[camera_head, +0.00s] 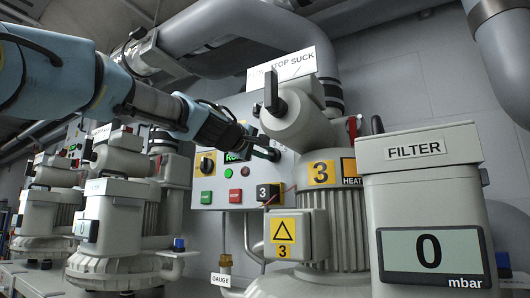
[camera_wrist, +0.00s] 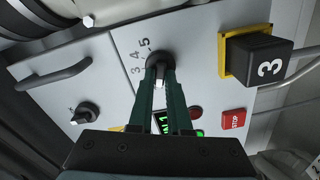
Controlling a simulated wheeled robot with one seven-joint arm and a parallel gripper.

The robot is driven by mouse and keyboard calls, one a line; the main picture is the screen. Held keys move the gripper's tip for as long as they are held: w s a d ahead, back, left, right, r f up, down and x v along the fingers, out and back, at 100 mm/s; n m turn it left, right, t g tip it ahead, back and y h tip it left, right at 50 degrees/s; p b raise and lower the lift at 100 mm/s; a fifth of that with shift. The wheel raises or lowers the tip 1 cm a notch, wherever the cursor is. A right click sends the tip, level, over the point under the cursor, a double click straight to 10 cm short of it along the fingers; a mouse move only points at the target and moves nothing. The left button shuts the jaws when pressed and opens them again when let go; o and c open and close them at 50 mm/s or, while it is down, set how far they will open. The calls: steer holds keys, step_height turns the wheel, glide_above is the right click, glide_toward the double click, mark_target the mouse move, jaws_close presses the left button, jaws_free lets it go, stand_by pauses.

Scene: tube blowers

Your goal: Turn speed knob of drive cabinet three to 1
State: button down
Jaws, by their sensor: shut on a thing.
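Drive cabinet three (camera_head: 215,198) is a light grey box with a green-lit display (camera_head: 238,156), green and red buttons and a black block marked 3 (camera_head: 268,193). Its front panel (camera_wrist: 205,60) fills much of the wrist view. The black round speed knob (camera_wrist: 157,60) sits on it with the numbers 3, 4 and 5 beside it. My gripper (camera_wrist: 160,80) is shut on this knob, its two dark green fingers meeting it from below in the picture. In the head view my gripper (camera_head: 262,148) reaches the panel, mostly hiding the knob. The knob's pointer and the lower numbers cannot be made out.
A black rotary switch (camera_wrist: 88,113) and a handle (camera_wrist: 55,75) are left of the knob. The black block in a yellow frame (camera_wrist: 258,60) and the red STOP button (camera_wrist: 233,119) are right. Blower three (camera_head: 320,150) and its FILTER box (camera_head: 420,180) stand close right of my arm.

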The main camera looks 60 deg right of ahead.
steer(key=shift+f, duration=0.1)
steer(key=c, duration=0.9)
jaws_free()
steer(key=shift+o, duration=0.2)
steer(key=a+b, duration=0.7)
steer(key=a, duration=0.3)
steer(key=shift+a, duration=0.4)
